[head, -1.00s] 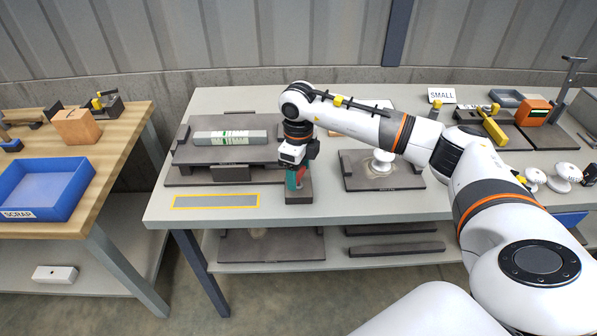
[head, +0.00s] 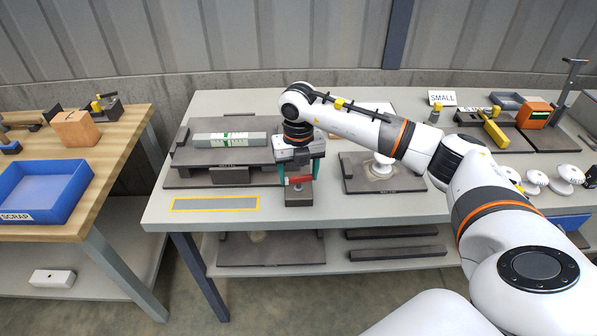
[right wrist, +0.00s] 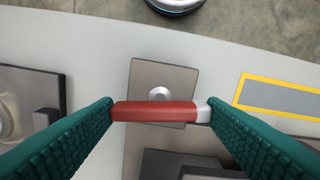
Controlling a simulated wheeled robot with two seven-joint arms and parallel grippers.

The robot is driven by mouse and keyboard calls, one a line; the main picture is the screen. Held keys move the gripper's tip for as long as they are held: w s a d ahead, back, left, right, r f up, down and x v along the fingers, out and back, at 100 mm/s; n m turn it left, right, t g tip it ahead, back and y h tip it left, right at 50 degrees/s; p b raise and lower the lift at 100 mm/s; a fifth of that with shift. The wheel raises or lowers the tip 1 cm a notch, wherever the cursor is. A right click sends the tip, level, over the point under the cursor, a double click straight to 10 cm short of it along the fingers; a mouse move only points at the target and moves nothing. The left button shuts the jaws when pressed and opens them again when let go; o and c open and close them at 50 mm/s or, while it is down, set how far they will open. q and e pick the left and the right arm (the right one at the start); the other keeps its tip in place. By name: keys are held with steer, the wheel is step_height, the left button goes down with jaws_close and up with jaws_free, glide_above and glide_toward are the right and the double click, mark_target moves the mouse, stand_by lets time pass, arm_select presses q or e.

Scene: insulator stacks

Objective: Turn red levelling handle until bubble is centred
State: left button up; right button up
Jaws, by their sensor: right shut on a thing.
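The red levelling handle (head: 299,181) sits over a small dark base block (head: 298,198) at the table's front. In the right wrist view the handle (right wrist: 155,111) lies crosswise, its light end at the right. My right gripper (head: 300,178) points down over it. Its two green fingers (right wrist: 160,112) press on the handle's two ends, shut on it. The level (head: 229,139), a grey bar with a green vial, lies on the dark plate (head: 185,155) left of the gripper. The bubble is too small to place. My left gripper is not in view.
A yellow-framed grey strip (head: 215,204) lies at the table's front left. A second dark plate (head: 350,180) carrying a white insulator (head: 383,165) stands close to the right. A blue scrap bin (head: 45,195) is on the wooden bench at left.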

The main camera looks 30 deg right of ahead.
mark_target(298, 176)
steer(key=shift+w+r+m, duration=0.1)
steer(key=shift+r+m, duration=0.05)
steer(key=shift+m, duration=1.65)
steer(key=o, duration=1)
step_height(298, 176, up, 12)
steer(key=shift+f+b, duration=0.1)
steer(key=shift+b, duration=0.8)
